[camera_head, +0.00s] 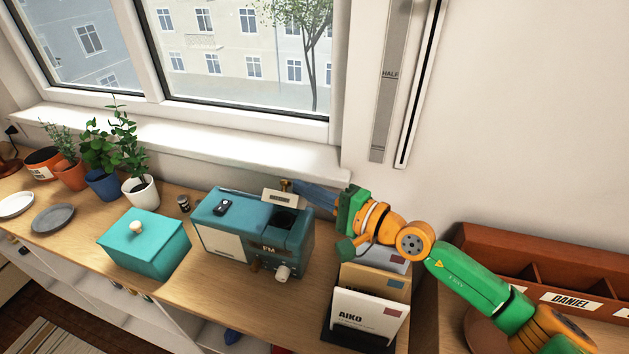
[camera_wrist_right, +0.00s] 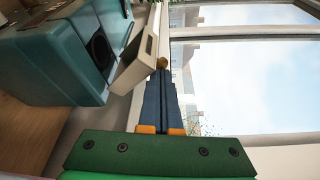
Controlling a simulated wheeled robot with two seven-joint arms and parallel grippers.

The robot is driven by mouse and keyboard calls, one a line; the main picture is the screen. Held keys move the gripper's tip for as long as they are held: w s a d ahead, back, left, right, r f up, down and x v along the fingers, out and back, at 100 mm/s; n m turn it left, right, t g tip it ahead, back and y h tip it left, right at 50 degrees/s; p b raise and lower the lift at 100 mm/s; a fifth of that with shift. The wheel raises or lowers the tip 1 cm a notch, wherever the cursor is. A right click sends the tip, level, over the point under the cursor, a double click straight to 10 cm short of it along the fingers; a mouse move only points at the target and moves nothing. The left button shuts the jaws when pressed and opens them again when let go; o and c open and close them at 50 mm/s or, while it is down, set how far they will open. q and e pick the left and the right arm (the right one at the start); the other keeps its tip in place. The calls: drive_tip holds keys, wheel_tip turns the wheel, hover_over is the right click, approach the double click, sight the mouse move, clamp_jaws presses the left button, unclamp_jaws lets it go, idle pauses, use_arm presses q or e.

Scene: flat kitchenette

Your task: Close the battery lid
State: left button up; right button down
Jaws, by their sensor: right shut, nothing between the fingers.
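A teal radio (camera_head: 245,235) marked FM stands on the wooden counter. The dark battery compartment (camera_head: 287,220) in its top right is uncovered; it also shows in the right wrist view (camera_wrist_right: 101,50). The cream battery lid (camera_head: 280,198) stands raised at the back of this opening, with a small brass knob on it. It also shows tilted in the right wrist view (camera_wrist_right: 134,66). My right gripper (camera_head: 294,186) is shut and empty, its fingertips behind the lid, close to the knob. I cannot tell whether they touch. My left gripper is out of view.
A teal box (camera_head: 145,248) with a round knob stands left of the radio, with a small dark jar (camera_head: 183,203) behind. A letter holder with envelopes (camera_head: 366,317) stands at the right. Potted plants (camera_head: 140,190) and the window sill line the back.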

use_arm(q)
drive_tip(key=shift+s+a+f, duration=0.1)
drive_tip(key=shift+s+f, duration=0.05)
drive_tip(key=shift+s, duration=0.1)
use_arm(e)
drive_tip(key=shift+s+a+f, duration=0.1)
drive_tip(key=shift+s, duration=0.2)
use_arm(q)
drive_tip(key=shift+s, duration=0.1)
use_arm(e)
drive_tip(key=shift+s, duration=0.1)
